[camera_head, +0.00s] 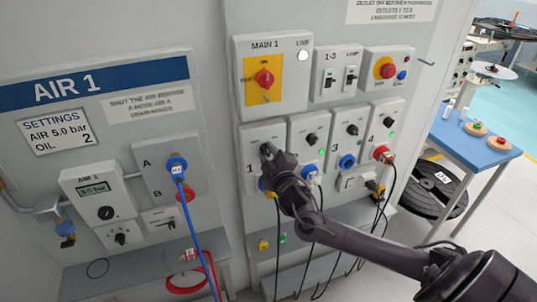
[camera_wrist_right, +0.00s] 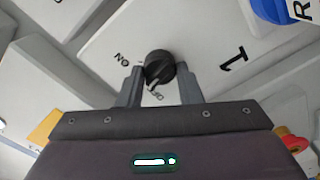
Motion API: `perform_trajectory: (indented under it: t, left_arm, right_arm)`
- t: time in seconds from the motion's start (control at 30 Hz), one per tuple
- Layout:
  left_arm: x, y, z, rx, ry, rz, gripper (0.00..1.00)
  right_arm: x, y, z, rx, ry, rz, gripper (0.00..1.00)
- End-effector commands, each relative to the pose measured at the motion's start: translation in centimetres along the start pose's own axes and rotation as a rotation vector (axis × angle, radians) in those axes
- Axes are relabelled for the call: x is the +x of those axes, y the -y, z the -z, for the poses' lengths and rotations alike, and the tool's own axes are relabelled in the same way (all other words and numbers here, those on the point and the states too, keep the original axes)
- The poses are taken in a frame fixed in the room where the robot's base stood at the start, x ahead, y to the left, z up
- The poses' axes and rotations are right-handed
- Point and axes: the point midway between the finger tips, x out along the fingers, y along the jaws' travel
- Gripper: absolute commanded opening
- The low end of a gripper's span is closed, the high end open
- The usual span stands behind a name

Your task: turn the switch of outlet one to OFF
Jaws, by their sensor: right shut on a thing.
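Outlet one (camera_head: 256,134) is the leftmost of the row of numbered outlets under MAIN 1, and its plate also shows in the right wrist view (camera_wrist_right: 205,45). Its switch is a black rotary knob (camera_wrist_right: 160,66) with an ON label to its left and an OFF label just below it. Which label the knob points at I cannot tell for sure. My right gripper (camera_head: 267,152) is at this knob and hides most of it in the head view. In the right wrist view, the fingers of my right gripper (camera_wrist_right: 160,84) are shut on the knob. My left gripper is not in view.
MAIN 1 (camera_head: 272,95) is above. The AIR 1 panel (camera_head: 110,115) is left; a blue table (camera_head: 475,145) is right.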

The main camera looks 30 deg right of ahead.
Motion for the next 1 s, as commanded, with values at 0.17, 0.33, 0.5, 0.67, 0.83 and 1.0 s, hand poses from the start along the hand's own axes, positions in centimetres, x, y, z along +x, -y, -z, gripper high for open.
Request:
perform_trajectory:
  t: [0.17,0.33,0.5,0.67,0.83,1.0]
  left_arm:
    - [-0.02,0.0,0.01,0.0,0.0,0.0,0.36]
    - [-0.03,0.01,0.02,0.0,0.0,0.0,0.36]
    - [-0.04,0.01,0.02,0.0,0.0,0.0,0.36]
    - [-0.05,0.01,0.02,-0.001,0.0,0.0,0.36]
    - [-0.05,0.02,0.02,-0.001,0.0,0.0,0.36]
    - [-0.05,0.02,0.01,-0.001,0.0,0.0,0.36]
  right_arm:
    - [-0.01,0.11,-0.02,-0.166,0.0,0.001,0.09]
    - [0.0,0.15,-0.03,-0.314,0.0,0.001,0.09]
    - [0.0,0.19,-0.04,-0.436,0.0,0.001,0.09]
    - [0.0,0.23,-0.05,-0.519,0.0,0.001,0.09]
    - [-0.01,0.26,-0.07,-0.573,0.0,0.001,0.09]
    - [-0.01,0.28,-0.08,-0.598,0.0,0.001,0.09]
